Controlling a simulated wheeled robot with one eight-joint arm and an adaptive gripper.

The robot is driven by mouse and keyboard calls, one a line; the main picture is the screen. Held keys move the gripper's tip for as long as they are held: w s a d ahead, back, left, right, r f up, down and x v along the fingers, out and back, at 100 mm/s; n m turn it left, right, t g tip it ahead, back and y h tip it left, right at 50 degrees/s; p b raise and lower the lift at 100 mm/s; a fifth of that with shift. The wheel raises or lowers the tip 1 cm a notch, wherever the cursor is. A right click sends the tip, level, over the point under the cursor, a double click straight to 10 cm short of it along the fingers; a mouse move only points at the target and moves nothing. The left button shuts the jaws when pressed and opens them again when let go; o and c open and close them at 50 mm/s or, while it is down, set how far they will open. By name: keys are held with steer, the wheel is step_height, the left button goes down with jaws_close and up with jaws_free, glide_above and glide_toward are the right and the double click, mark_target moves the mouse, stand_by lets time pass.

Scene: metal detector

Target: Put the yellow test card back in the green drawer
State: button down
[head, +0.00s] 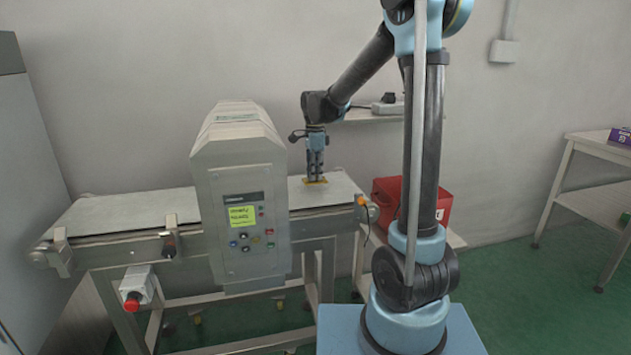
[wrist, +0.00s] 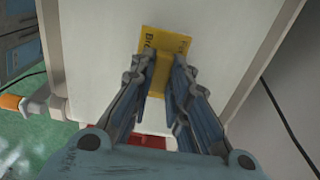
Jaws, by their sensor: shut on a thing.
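The yellow test card (wrist: 165,42) lies flat against the white conveyor belt, or just above it, with dark lettering on its face. It also shows in the head view (head: 316,181) at the right end of the belt. My gripper (head: 315,178) points down at the card. In the wrist view my gripper (wrist: 162,72) has its fingertips closed on the card's near part. I cannot tell whether the card touches the belt. No green drawer shows clearly in either view.
The metal detector (head: 240,195) stands left of my gripper over the belt (head: 130,210). A red bin (head: 390,198) stands beyond the belt's right end. A wall shelf (head: 370,114) is behind my arm. A side table (head: 595,148) is at the far right, with open green floor before it.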

step_height(320, 180, up, 13)
steer(key=shift+r, duration=0.15)
stand_by(1.1)
stand_by(0.3)
